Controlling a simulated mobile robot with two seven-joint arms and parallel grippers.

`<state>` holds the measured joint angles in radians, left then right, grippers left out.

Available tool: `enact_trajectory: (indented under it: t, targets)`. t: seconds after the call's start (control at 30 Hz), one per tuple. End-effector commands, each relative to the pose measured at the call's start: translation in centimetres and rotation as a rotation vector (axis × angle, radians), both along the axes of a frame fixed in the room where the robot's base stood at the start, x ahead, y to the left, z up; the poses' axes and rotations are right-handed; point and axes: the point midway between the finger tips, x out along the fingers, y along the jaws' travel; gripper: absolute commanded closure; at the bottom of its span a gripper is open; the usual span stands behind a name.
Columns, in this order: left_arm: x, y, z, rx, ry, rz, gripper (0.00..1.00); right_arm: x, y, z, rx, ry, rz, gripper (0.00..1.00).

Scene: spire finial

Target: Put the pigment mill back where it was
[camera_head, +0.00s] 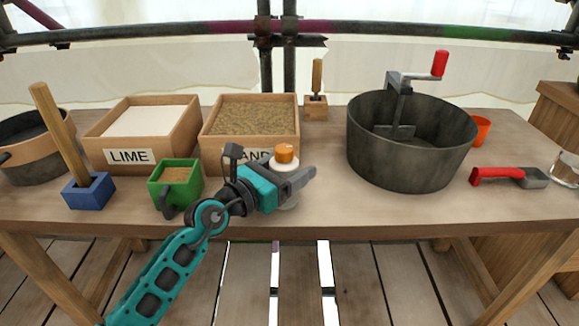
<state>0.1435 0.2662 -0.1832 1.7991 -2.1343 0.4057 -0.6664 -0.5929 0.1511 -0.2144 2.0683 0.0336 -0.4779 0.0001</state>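The pigment mill, as I take it, is a small white body with an orange top (285,154), near the middle of the table (330,215) in front of the SAND box. My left gripper (297,180) is at the mill's middle, with a grey finger across its near side. It looks shut on the mill, though the far finger is hidden. The mill stands about upright, and part of its white base shows below the gripper. I cannot tell whether the base touches the table. My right gripper is not in view.
Behind stand the LIME box (130,157) and SAND box (207,150). Left are a green measure (160,186) and blue block (88,193). Right are a large dark tub (410,165), a red-handled tool (497,174) and an orange cup (482,128). The table front between mill and tub is clear.

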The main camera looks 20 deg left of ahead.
Motion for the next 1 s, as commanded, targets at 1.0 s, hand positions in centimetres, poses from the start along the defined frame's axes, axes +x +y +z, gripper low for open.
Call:
enact_trajectory:
  t: [1.0]
  targets:
    - [-7.9, 4.3, 0.3, 0.003, 0.003, -0.001, 0.09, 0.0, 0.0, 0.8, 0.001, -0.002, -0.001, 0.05]
